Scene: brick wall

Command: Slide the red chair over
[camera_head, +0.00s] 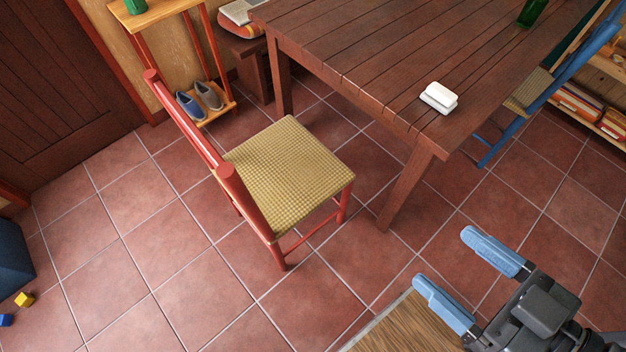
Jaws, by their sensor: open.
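A red chair (226,174) with a woven straw seat (290,175) stands upright on the tiled floor, left of the middle of the view. Its backrest is on the left side and its seat faces the wooden table (357,55). The chair stands apart from the near table leg, with a strip of floor between. My gripper (467,268) is at the lower right, its two blue fingers spread and empty. It is to the right of the chair and apart from it.
A wooden board or surface (410,325) shows under my gripper. A white object (439,98) lies on the table. A blue chair (560,80) stands right of the table. A shoe rack (205,110) stands behind the red chair.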

